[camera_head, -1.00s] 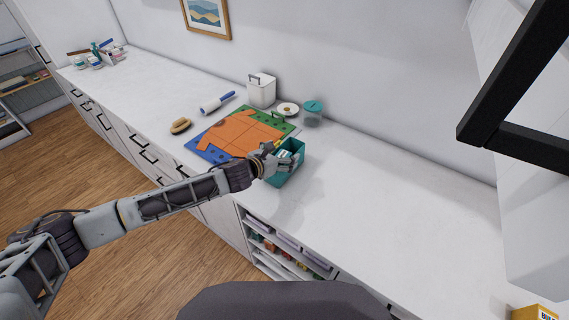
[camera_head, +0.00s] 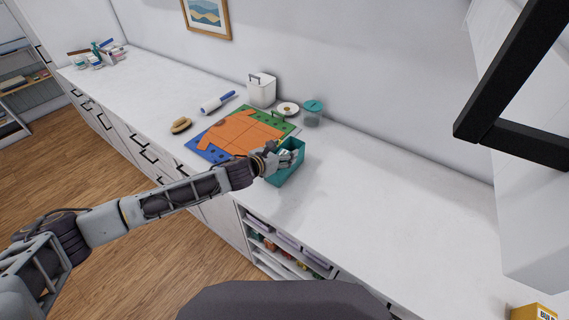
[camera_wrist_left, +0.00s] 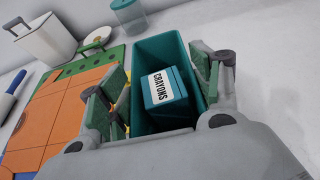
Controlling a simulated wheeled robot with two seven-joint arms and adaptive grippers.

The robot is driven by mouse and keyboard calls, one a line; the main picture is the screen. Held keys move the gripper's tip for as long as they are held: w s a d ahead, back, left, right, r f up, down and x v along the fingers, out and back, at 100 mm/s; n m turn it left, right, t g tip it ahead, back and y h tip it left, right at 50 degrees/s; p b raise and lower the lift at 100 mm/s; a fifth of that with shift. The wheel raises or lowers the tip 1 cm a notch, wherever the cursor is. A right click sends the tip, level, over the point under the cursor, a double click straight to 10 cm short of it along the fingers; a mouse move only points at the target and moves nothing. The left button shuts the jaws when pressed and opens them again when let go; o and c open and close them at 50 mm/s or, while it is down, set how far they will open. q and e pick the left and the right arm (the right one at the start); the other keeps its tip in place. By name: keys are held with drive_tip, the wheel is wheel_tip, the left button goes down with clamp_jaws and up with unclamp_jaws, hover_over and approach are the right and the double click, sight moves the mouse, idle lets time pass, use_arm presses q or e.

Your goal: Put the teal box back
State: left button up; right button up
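A teal open-topped box (camera_head: 288,174) stands on the white counter at the front edge of the play mat. It also shows in the left wrist view (camera_wrist_left: 157,53). A smaller teal crayons box (camera_wrist_left: 163,88) with a white "CRAYONS" label lies inside it. My left gripper (camera_head: 292,156) is over the teal box. In the left wrist view its green-padded fingers (camera_wrist_left: 155,80) stand wide apart, one toward each side of the box. Whether either finger touches a wall cannot be told. My right gripper is not in view.
The orange, green and blue mat (camera_head: 240,133) lies left of the box. Behind are a white bin (camera_head: 262,90), a small plate (camera_head: 288,108) and a teal-lidded jar (camera_head: 312,112). A brush (camera_head: 181,125) and lint roller (camera_head: 217,102) lie farther left. The counter to the right is clear.

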use_arm(q)
drive_tip(key=shift+s+f, duration=0.15)
drive_tip(key=shift+f, duration=0.25)
drive_tip(key=c, duration=0.5)
drive_tip(key=shift+r, duration=5.2)
drive_tip(key=shift+w, duration=0.2)
